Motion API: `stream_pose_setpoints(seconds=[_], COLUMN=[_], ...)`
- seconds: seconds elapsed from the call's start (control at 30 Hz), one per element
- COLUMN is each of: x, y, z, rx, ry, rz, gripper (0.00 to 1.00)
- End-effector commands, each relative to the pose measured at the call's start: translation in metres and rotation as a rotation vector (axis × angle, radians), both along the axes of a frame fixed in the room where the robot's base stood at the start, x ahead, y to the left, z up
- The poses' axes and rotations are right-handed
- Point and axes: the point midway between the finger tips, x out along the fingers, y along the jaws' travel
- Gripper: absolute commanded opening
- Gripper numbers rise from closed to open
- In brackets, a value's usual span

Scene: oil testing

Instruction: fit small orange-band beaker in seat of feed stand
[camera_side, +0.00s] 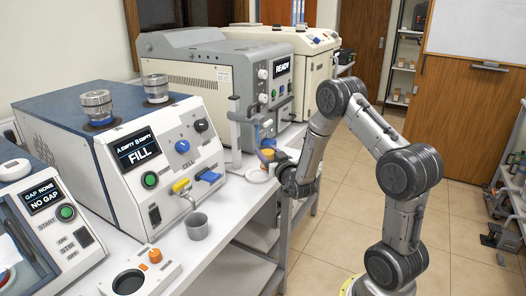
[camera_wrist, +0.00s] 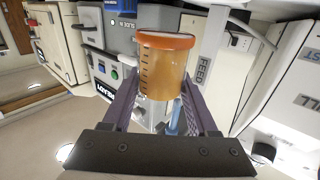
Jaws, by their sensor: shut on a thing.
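The small orange-band beaker (camera_wrist: 160,75) has an orange band at its rim, dark graduation marks and amber contents. In the wrist view my gripper (camera_wrist: 160,100) is shut on it, with one purple finger on each side. In the side view the beaker (camera_side: 267,155) is small and partly hidden at the tip of my gripper (camera_side: 276,166). The feed stand (camera_wrist: 207,60), a pale upright marked FEED, is just right of the beaker in the wrist view. In the side view the stand's grey column (camera_side: 235,130) is left of the beaker. I cannot make out the seat clearly.
A white round piece (camera_side: 257,176) lies on the bench below the beaker. The grey READY machine (camera_side: 205,75) stands behind. The FILL machine (camera_side: 165,150) and a grey cup (camera_side: 196,226) are nearer. Open floor (camera_side: 345,165) lies to the right.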

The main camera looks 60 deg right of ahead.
Motion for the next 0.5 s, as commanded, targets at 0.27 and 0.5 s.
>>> stream_pose_setpoints(seconds=[0.27,0.5], x=[0.030,0.034], y=[0.008,0.009], z=[0.014,0.002], rx=[-0.006,-0.003], ry=[-0.007,-0.004], rz=[0.121,0.139], gripper=[0.00,0.00])
